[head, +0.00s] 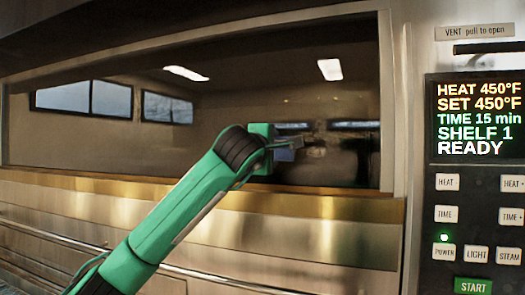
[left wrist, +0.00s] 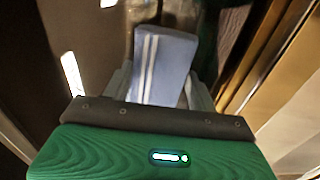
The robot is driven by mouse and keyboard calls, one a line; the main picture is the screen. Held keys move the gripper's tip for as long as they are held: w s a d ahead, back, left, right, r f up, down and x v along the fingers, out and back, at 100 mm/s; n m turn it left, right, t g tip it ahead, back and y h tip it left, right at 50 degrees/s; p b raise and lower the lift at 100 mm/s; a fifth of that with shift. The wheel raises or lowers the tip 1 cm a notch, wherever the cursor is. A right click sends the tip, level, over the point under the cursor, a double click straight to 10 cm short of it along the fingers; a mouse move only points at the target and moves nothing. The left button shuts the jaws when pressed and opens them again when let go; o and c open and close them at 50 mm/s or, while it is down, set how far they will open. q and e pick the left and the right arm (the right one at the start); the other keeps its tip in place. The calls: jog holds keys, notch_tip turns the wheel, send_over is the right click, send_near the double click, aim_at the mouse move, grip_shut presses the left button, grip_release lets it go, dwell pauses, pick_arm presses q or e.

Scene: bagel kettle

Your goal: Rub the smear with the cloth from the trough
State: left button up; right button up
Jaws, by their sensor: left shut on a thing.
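My left gripper (head: 280,148) is in front of the dark oven window (head: 230,115), toward its right side. It is shut on a folded blue cloth (head: 286,154) and holds it at or close to the glass; I cannot tell whether they touch. In the left wrist view the cloth (left wrist: 165,65), with white stripes, sticks out from between the fingers of the left gripper (left wrist: 160,92). I cannot make out the smear for certain among the reflections on the glass. The trough is not clearly seen. My right gripper is not in view.
A brass-coloured ledge (head: 330,207) runs under the window, with steel panels and a long rail (head: 130,248) below. A control panel (head: 475,220) with a lit display (head: 478,119) stands to the right. A vent handle (head: 490,47) is above it.

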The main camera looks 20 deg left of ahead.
aim_at(287, 149)
pick_arm(q)
jog(key=shift+d, duration=0.55)
jog(key=d+b, duration=0.1)
jog(key=d, duration=0.2)
jog(key=shift+w, duration=0.15)
jog(key=shift+a+b, duration=0.4)
jog(key=shift+a, duration=0.6)
jog(key=a, duration=0.9)
jog(key=shift+s+b, duration=0.35)
jog(key=shift+b, duration=0.05)
